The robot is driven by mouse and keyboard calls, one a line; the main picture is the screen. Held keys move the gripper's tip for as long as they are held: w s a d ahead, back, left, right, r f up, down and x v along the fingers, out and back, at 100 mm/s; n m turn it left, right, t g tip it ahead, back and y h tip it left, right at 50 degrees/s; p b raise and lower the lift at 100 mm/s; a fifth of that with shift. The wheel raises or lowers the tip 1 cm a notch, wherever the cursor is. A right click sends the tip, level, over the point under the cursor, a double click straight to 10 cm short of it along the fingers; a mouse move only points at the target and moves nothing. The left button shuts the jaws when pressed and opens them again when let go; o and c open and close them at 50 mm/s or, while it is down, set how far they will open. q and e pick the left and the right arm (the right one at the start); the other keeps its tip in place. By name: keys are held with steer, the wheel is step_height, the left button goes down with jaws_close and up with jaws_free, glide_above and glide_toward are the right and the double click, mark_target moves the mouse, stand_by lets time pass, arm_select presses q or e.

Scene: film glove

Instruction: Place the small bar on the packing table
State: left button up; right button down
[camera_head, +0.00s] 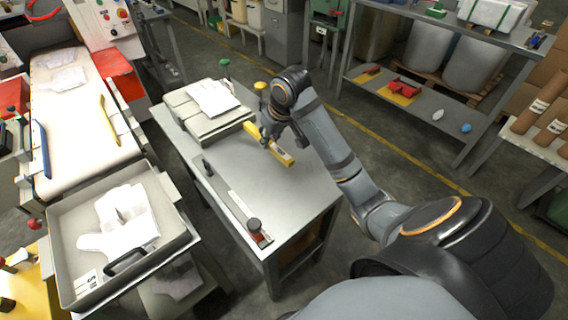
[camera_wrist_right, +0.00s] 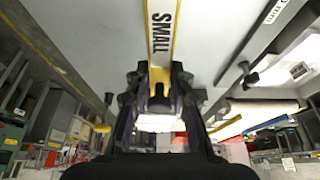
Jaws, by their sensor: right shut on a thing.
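The small bar (camera_head: 284,157) is a yellow bar with a pale face, seen over the grey metal table (camera_head: 290,190) in the middle of the head view. In the right wrist view the bar (camera_wrist_right: 161,30) has yellow edges and the word SMALL. My right gripper (camera_head: 268,139) is shut on the bar near its middle, in the wrist view at the gripper's fingers (camera_wrist_right: 160,95). Whether the bar touches the tabletop I cannot tell. Which table is the packing table is not labelled. My left gripper is not in view.
A long flat tool with black knobs (camera_head: 235,200) lies along the table's left part. A grey box with papers (camera_head: 205,108) stands at its back. A grey tray with white film pieces (camera_head: 75,262) is at lower left. The table's front right is clear.

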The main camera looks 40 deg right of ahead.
glide_above(281, 163)
steer(key=s, duration=0.1)
steer(key=f, duration=0.4)
steer(key=shift+s+a, duration=0.1)
steer(key=shift+a, duration=0.1)
steer(key=shift+f, duration=0.15)
steer(key=shift+s+d+f, duration=0.2)
steer(key=shift+d+f, duration=0.05)
steer(key=shift+f, duration=0.1)
step_height(281, 163, down, 3)
steer(key=shift+b, duration=0.35)
steer(key=c, duration=1.2)
jaws_free()
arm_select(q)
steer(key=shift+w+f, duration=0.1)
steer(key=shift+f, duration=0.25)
arm_select(e)
steer(key=shift+o, duration=0.2)
arm_select(q)
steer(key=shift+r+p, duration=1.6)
steer(key=shift+p, duration=0.05)
arm_select(e)
steer(key=v, duration=1.2)
